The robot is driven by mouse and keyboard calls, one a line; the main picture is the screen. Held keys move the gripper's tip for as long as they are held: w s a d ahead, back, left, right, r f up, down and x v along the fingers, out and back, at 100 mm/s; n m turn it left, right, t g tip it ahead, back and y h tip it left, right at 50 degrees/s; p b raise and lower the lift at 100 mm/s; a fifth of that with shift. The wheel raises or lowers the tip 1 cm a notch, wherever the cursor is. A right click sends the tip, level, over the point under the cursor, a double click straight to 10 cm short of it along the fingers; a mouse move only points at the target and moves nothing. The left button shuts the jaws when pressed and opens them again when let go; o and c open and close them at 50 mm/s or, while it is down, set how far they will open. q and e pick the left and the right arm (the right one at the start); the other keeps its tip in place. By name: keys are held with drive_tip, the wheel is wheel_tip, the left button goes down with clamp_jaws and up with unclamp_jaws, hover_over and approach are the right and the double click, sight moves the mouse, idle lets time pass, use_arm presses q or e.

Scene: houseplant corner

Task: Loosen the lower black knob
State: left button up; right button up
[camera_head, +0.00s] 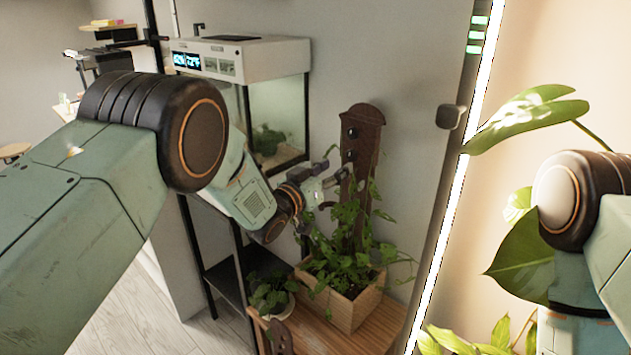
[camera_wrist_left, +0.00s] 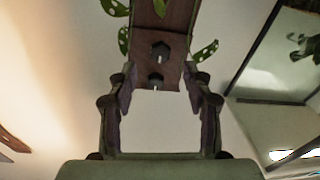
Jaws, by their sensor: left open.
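A dark brown wooden board (camera_head: 361,155) stands upright in a planter and carries two black knobs, one above the other. The lower black knob (camera_head: 350,156) is just below the upper knob (camera_head: 352,132). My left gripper (camera_head: 331,174) is open and empty, left of the board near the lower knob's height. The left wrist view appears upside down. There the lower knob (camera_wrist_left: 160,50) lies nearer the leaves and the upper knob (camera_wrist_left: 156,81) nearer the board's end. Both knobs lie beyond the open fingers (camera_wrist_left: 160,92), apart from them. My right gripper is out of view.
A wooden planter (camera_head: 351,310) with a leafy vine stands on a wooden bench (camera_head: 388,332). A white-topped glass tank (camera_head: 280,115) stands behind my left arm. A lit vertical strip (camera_head: 447,195) and large leaves (camera_head: 525,258) are at right.

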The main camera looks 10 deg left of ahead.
use_arm(q)
drive_tip(key=v, duration=0.6)
drive_tip(key=shift+s, duration=0.15)
drive_tip(key=shift+a, duration=0.1)
drive_tip(key=s+a+f+n+g+y, duration=0.1)
drive_tip(key=s+a+f+g+y, duration=0.35)
drive_tip(key=s+f, duration=0.55)
drive_tip(key=s+a+f+n+g+y, duration=0.25)
drive_tip(key=s+a+f, duration=0.45)
drive_tip(key=f, duration=0.6)
drive_tip(key=s+a+f+g+y, duration=0.1)
drive_tip(key=s+a+f+g, duration=0.1)
drive_tip(key=s, duration=1.4)
drive_tip(key=s+a+f+n+g+y, duration=0.1)
drive_tip(key=s+f+g, duration=0.4)
drive_tip(key=s, duration=1.1)
drive_tip(key=shift+s+a+g+y, duration=0.2)
drive_tip(key=shift+a+g+y, duration=0.2)
drive_tip(key=shift+a+g, duration=0.4)
